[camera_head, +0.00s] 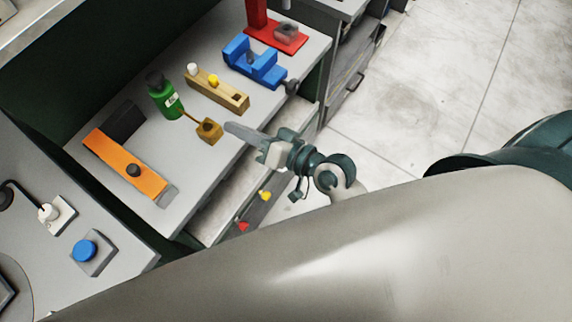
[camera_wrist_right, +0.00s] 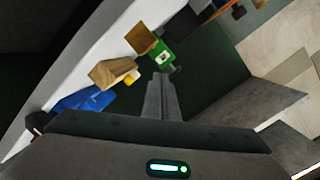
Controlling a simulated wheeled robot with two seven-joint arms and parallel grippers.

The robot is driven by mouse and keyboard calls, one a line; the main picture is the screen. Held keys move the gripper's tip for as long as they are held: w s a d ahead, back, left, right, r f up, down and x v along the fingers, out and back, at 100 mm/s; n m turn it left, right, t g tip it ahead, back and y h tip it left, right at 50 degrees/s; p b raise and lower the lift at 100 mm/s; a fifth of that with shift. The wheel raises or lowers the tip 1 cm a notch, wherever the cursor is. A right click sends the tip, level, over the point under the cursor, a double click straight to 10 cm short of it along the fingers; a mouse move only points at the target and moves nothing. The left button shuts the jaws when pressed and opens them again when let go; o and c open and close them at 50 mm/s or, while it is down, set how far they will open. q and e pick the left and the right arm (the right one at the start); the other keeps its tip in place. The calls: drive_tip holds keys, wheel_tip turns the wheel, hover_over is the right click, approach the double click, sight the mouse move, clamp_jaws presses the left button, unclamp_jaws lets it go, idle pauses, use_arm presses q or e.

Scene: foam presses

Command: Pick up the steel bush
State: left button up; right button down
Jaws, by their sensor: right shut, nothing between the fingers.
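I cannot make out the steel bush for sure. A small dark grey piece (camera_head: 250,59) shows between the jaws of the blue vise (camera_head: 266,72); whether it is the bush I cannot tell. The vise also shows at the left of the right wrist view (camera_wrist_right: 84,100). My right gripper (camera_head: 230,128) is shut and empty. It appears near the bench's front edge, beside the small brown box (camera_head: 209,132) in the head view. Its closed fingers (camera_wrist_right: 160,85) point towards the green bottle (camera_wrist_right: 160,55) in the wrist view. My left gripper is not in view.
A wooden block (camera_head: 232,97) with white and yellow pegs stands behind the gripper. A red press (camera_head: 272,36) stands at the far end. An orange fixture (camera_head: 125,162) lies nearer. A blue button (camera_head: 85,250) is on the left table. Open floor (camera_head: 460,60) lies right.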

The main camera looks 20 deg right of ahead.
drive_tip(key=s+d+f+n+g+h, duration=0.1)
drive_tip(key=s+d+f+g, duration=0.1)
drive_tip(key=f, duration=0.5)
drive_tip(key=s+d+f+n+g+h+b, duration=0.1)
drive_tip(key=s+d+f+h, duration=0.1)
drive_tip(key=f, duration=0.6)
drive_tip(key=s+d+f+n+g+h, duration=0.1)
drive_tip(key=s+d+f+g+h, duration=0.1)
drive_tip(key=d+f, duration=0.2)
drive_tip(key=shift+s+d+f+g+b, duration=0.3)
drive_tip(key=shift+d+f, duration=0.05)
drive_tip(key=shift+f, duration=1.55)
